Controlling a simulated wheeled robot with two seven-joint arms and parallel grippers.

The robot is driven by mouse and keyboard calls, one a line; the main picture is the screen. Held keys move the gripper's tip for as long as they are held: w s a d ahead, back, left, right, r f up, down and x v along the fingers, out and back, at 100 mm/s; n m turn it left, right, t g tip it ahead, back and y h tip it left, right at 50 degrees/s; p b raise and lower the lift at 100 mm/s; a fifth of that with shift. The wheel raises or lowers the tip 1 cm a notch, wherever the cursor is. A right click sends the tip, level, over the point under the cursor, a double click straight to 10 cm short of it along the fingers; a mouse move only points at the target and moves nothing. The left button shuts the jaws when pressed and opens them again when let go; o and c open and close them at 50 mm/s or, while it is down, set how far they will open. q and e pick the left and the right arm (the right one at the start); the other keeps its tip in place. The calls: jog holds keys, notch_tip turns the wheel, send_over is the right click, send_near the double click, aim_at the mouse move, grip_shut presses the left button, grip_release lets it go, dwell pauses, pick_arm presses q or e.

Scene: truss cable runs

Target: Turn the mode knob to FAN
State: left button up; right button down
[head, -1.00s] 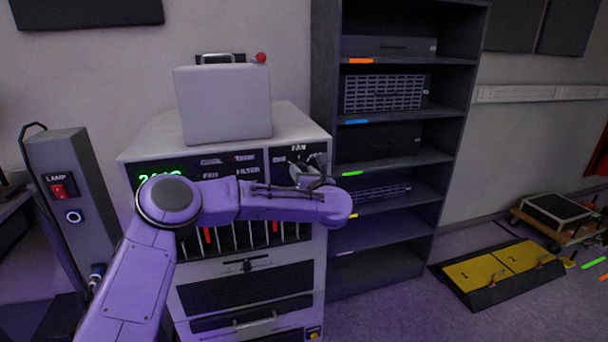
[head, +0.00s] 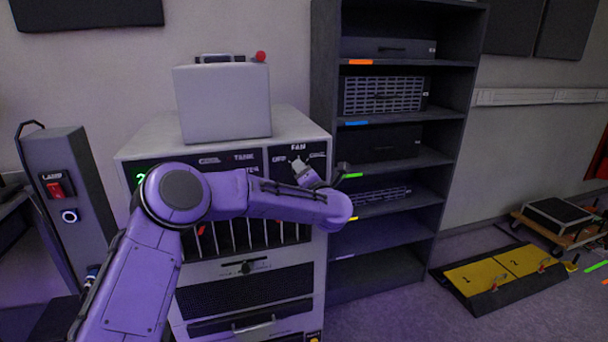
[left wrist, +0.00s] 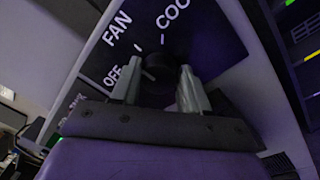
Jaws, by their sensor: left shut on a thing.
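The mode knob (left wrist: 156,66) is a dark round knob on a black panel, with white OFF, FAN and COOL labels around it. In the left wrist view my left gripper (left wrist: 158,84) has one finger on each side of the knob and is shut on it. White tick marks show beside the knob, but I cannot make out its pointer. In the head view my left gripper (head: 299,166) reaches the knob at the upper right of the machine's front (head: 292,256), just below the FAN label (head: 299,147). My forearm covers part of the panel. My right gripper is not in view.
A grey box (head: 225,103) sits on top of the machine. A dark shelf rack (head: 458,130) stands close on the right. A post with a red lamp switch (head: 55,189) stands at the left. Yellow numbered plates (head: 505,267) lie on the floor at right.

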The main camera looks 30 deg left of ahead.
pick_arm(q)
jog(key=shift+m, duration=0.5)
jog(key=o, duration=1)
jog(key=shift+o, duration=0.2)
jog(key=b+v, duration=0.3)
jog(key=v, duration=0.7)
jog(key=shift+s+d, duration=0.25)
